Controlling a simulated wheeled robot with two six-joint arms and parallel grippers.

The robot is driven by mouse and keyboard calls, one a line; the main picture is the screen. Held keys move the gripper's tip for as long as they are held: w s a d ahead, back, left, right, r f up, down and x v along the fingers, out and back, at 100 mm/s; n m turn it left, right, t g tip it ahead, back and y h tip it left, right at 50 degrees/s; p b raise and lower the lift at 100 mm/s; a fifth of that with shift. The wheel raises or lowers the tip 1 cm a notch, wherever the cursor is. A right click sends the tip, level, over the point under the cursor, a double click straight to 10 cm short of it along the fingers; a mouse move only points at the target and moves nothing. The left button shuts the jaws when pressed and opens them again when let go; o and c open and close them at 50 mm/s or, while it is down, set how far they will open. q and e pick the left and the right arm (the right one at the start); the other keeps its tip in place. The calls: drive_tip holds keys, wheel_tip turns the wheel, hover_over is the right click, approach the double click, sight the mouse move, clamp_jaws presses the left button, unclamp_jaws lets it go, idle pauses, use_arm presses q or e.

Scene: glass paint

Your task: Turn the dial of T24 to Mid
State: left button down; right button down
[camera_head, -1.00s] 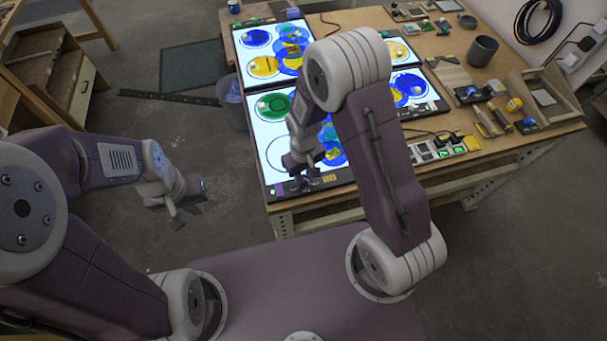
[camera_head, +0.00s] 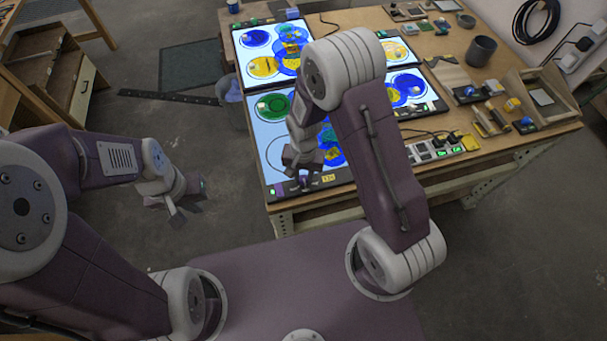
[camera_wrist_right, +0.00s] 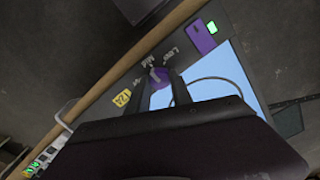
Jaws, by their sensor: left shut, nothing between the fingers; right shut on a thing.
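The T24 light panel (camera_head: 262,165) is at the table's near left corner. Its yellow label (camera_head: 328,178) is on the near edge and shows in the right wrist view (camera_wrist_right: 123,98). The purple dial (camera_wrist_right: 160,75) sits on that edge strip, with Low and Mid printed beside it; a third mark is partly unreadable. Its pale pointer seems to face Mid. My right gripper (camera_wrist_right: 163,85) is shut on the dial, and also shows over the panel edge in the head view (camera_head: 305,183). My left gripper (camera_head: 190,206) is shut and empty, off the table to the left.
Other lit panels with coloured glass rounds (camera_head: 262,67) lie behind and right. A power strip (camera_head: 436,150) is right of the T24 panel. A purple switch plate with a green light (camera_wrist_right: 202,38) is near the dial. A bin (camera_head: 233,105) stands left of the table.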

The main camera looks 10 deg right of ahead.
sight(304, 178)
drive_tip(key=shift+m, duration=0.3)
idle(0.4)
drive_tip(key=c, duration=1.1)
unclamp_jaws()
drive_tip(key=shift+c, duration=0.2)
drive_tip(key=shift+r, duration=0.45)
wheel_tip(304, 178, up, 8)
drive_tip(key=shift+f+b, duration=0.1)
drive_tip(key=shift+b, duration=0.2)
drive_tip(key=shift+r, duration=0.2)
